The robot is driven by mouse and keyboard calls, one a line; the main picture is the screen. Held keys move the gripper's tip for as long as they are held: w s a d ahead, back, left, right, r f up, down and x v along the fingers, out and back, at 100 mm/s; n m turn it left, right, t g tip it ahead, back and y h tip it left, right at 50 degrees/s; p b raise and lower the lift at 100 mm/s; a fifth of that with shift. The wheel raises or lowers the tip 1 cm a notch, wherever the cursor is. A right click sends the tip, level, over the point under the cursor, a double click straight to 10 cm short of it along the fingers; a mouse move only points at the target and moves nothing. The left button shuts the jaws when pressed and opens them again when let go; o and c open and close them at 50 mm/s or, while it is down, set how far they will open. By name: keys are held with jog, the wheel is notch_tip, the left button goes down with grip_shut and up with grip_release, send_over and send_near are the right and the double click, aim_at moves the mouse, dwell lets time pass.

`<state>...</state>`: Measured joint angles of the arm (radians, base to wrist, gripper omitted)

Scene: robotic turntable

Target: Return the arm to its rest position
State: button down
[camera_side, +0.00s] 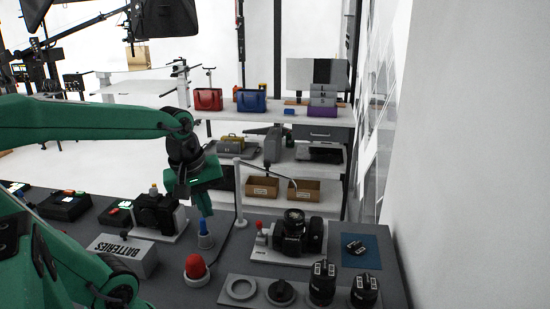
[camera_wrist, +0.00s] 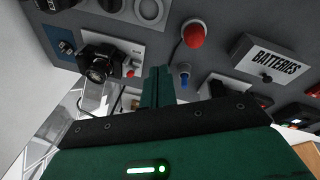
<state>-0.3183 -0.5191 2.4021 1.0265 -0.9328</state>
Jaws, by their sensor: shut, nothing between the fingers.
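My gripper (camera_side: 204,208) is green and points down above the dark table, left of the camera on its grey plate. Its fingers look closed together with nothing between them. In the wrist view the green fingers (camera_wrist: 158,80) lie side by side, pointing toward the table. A small blue-topped piece (camera_side: 205,241) stands just below the fingertips in the side view. It also shows beside the fingers in the wrist view (camera_wrist: 184,79). My green arm reaches in from the left, bent down at the wrist.
A black camera (camera_side: 293,232) stands on a plate to the right, near a blue mat (camera_side: 361,251). A red dome (camera_side: 195,267) and a white BATTERIES box (camera_side: 121,254) are nearer. Another dark camera (camera_side: 154,213) is left of my gripper. Several lens pieces line the front.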

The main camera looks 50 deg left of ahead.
jog(key=d+r+m+t, duration=0.2)
jog(key=d+m, duration=0.5)
jog(key=m, duration=0.7)
jog(key=shift+d+t+h, duration=0.2)
jog(key=shift+t+h, duration=0.2)
jog(key=shift+t, duration=0.2)
jog(key=shift+r, duration=0.1)
dwell(1.7)
jog(key=s+a+f+n+g, duration=0.1)
jog(key=a+n+g, duration=0.1)
jog(key=a+n, duration=0.5)
jog(key=s+a+f+n+g, duration=0.1)
jog(key=a+n, duration=0.5)
jog(key=n, duration=1.3)
jog(key=f+g, duration=0.1)
jog(key=g, duration=0.1)
jog(key=shift+s+a+n+g, duration=0.25)
jog(key=shift+a+n+g, duration=0.05)
jog(key=shift+a, duration=0.1)
jog(key=shift+f, duration=0.15)
